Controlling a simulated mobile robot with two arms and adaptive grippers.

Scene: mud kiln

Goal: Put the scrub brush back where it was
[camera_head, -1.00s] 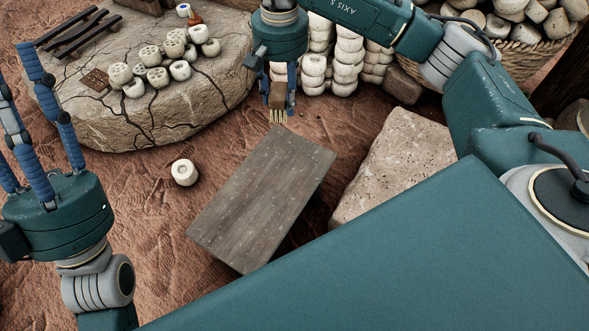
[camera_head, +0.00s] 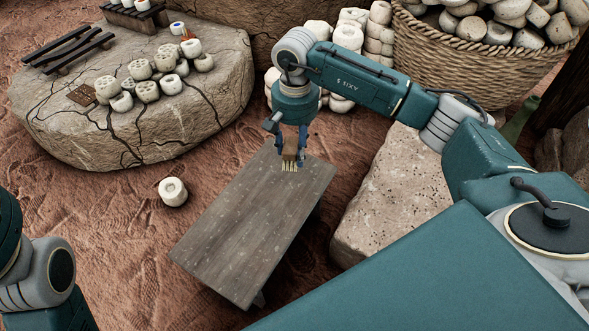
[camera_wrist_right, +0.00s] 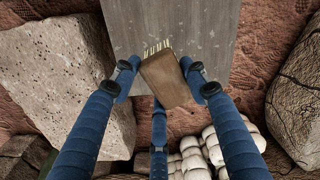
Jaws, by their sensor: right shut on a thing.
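The scrub brush (camera_head: 290,160) has a brown wooden block and pale bristles. My right gripper (camera_head: 291,150) is shut on it and holds it over the far end of the grey wooden bench (camera_head: 250,220), bristles toward the near side. In the right wrist view the brush (camera_wrist_right: 166,80) sits between the blue fingers of my right gripper (camera_wrist_right: 160,88), with the bench (camera_wrist_right: 195,30) behind it. I cannot tell whether the brush touches the bench. Of my left arm, only parts show at the lower left; its fingers are out of view.
A cracked stone slab (camera_head: 130,125) holds several pale perforated pieces and dark wooden racks. One pale cylinder (camera_head: 173,191) lies on the ground left of the bench. A pale stone block (camera_head: 395,195) stands right of it. A full basket (camera_head: 480,65) stands behind.

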